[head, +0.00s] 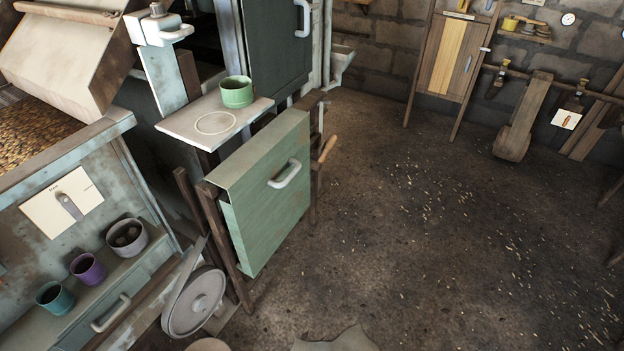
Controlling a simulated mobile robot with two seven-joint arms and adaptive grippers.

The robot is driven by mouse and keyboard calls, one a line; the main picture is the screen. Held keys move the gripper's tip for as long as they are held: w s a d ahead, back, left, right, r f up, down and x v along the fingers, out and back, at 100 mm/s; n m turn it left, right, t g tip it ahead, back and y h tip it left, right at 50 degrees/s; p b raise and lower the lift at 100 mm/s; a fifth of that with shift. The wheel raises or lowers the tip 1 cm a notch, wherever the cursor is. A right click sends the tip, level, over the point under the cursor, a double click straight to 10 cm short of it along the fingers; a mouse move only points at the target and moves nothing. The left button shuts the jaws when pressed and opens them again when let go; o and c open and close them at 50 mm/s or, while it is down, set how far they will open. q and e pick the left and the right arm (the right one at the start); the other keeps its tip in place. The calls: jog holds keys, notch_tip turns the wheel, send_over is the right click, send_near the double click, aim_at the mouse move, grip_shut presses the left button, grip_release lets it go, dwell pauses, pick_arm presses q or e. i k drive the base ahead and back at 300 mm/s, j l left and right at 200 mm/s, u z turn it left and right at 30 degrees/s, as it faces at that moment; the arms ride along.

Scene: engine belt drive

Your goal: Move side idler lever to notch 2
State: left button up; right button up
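I cannot tell for sure which part is the side idler lever. A round grey wheel (195,303) with a pale belt-like strip (186,272) stands low beside the green panel. A grey lever (69,206) sits on a cream plate (50,212) on the machine front at left. A wooden handle (327,149) sticks out behind the green panel. A small plate with an orange-brown mark (566,119) hangs at the far right wall. No notch marks are readable. Neither of my grippers is in view.
The green panel (266,200) with a white handle stands mid-left. A green cup (236,92) sits on a pale shelf (180,124). Several cups, including a purple one (88,269), stand on the ledge at left. The dark floor (430,230) at right is open, with scattered grains.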

aim_at(315, 165)
jog(key=i+l+u, duration=0.25)
jog(key=i+l, duration=0.25)
jog(key=i+l+u, duration=0.2)
jog(key=i+l, duration=0.25)
jog(key=l, duration=0.25)
